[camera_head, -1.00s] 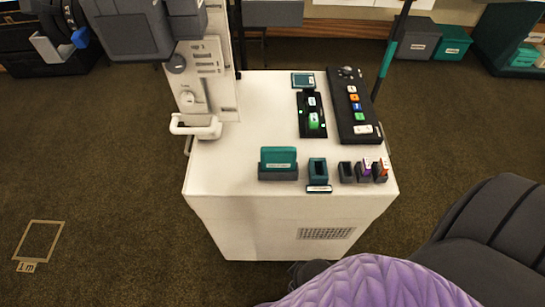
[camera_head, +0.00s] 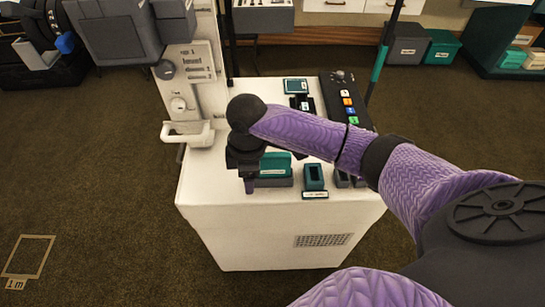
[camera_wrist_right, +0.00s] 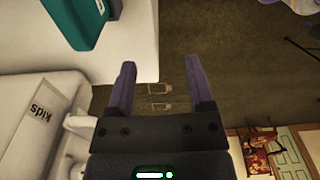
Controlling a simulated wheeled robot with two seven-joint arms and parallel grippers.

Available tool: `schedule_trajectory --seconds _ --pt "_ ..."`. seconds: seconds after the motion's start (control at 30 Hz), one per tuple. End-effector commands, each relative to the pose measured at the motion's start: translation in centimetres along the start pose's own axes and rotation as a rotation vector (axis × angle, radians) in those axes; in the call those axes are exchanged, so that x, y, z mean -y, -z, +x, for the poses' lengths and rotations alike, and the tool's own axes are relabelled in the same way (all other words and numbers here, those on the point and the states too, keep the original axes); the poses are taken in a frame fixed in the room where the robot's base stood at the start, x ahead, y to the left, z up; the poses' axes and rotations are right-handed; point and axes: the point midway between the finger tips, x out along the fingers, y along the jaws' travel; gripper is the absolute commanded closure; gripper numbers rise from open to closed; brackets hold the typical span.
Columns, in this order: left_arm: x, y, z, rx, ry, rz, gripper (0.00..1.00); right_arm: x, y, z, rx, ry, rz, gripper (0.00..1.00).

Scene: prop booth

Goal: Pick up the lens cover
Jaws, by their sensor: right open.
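I cannot read any label naming the lens cover. My left gripper is not in view.
The white cart (camera_head: 225,215) also carries an empty-looking teal holder (camera_head: 314,178), a small teal box (camera_head: 296,86) and a dark button panel (camera_head: 345,95). My right arm hides the cart's middle.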

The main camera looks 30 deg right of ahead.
Motion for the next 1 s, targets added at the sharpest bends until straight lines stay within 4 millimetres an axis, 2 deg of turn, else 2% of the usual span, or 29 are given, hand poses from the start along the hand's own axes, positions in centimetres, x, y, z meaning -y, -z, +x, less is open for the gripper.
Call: schedule_trajectory --seconds 0.03,0.1,0.2,0.27,0.37,0.7,0.8,1.0 --pt "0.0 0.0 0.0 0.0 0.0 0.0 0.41 -2.7 -1.2 -1.9 0.03 -0.015 0.016 0.32" --pt "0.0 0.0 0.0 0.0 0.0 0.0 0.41 -5.2 -2.8 -4.2 0.052 -0.013 0.04 0.32" --pt "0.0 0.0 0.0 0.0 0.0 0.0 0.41 -7.1 -4.2 -6.4 0.057 -0.009 0.068 0.32" --pt "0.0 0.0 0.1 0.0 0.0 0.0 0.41 -7.5 -4.6 -6.6 0.057 -0.007 0.077 0.32" --pt "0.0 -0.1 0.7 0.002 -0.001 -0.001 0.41 -7.5 -4.7 -5.3 0.058 -0.003 0.078 0.32" --pt "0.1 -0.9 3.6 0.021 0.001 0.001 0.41 -6.8 -5.5 2.1 0.057 -0.003 0.076 0.32" --pt "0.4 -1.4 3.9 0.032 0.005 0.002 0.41 -6.9 -5.5 3.1 0.055 -0.004 0.077 0.32" --pt "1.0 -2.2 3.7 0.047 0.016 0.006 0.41 -6.9 -5.5 3.0 0.054 -0.007 0.077 0.32"
